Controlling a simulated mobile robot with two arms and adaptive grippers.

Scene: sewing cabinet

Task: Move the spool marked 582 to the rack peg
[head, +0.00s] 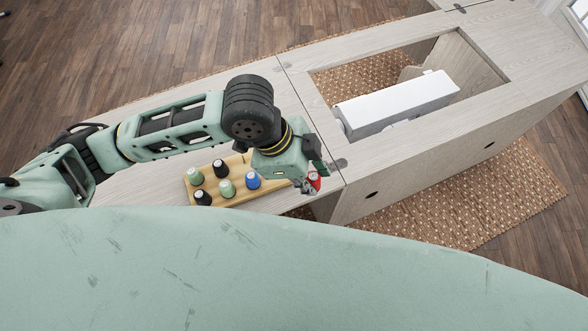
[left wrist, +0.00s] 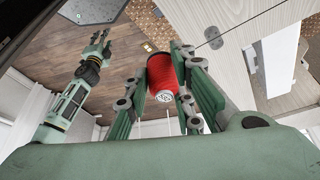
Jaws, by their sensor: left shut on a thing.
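A red spool (head: 314,181) is between the fingers of my left gripper (head: 309,186), just past the rack's right end. In the left wrist view the red spool (left wrist: 162,75) is clamped between both fingers (left wrist: 165,85); a pale end label shows, but I cannot read its number. The wooden rack (head: 240,197) lies left of the gripper, on the cabinet top. A thin bare peg (head: 242,157) seems to show at its back, partly behind my arm. My right gripper (left wrist: 98,48) shows small in the left wrist view, its jaw state unclear.
The rack holds green spools (head: 226,188), black spools (head: 203,198) and a blue spool (head: 253,179). A white sewing machine (head: 398,104) sits in the cabinet opening to the right. The pale cabinet top (head: 150,110) behind my arm is clear.

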